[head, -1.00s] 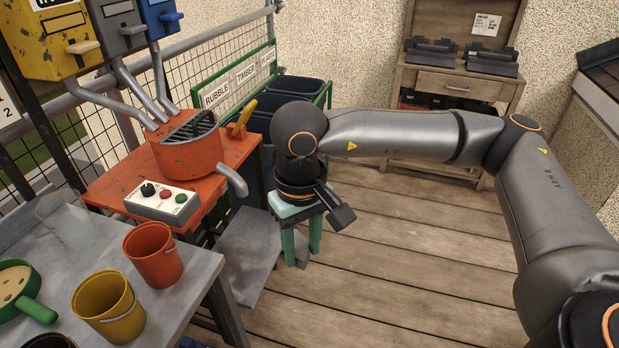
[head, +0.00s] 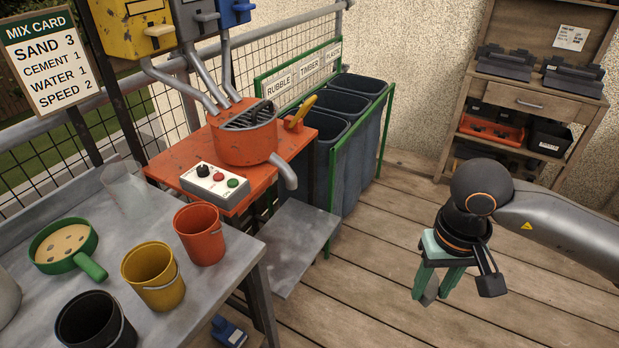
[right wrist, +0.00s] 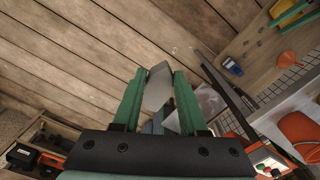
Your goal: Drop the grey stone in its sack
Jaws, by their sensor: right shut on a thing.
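My right gripper (head: 433,293) points down above the floor at the right of the head view. It is shut on a grey stone (head: 431,287), which shows partly between the green fingers. In the right wrist view the stone (right wrist: 157,90) is a pale angular piece between the two fingertips. Three dark sacks hang in a green frame, under signs for rubble, timber and plastic. The rubble sack (head: 323,126) is the nearest one, partly behind the orange mixer stand. The gripper is apart from the sacks, to their right and nearer me. My left gripper is out of view.
The orange mixer (head: 246,142) stands left of the sacks, with a grey plate (head: 293,245) low in front. Buckets and a green sieve (head: 62,246) stand on the left bench. A wooden cabinet (head: 525,100) is at the back right. Floor between is clear.

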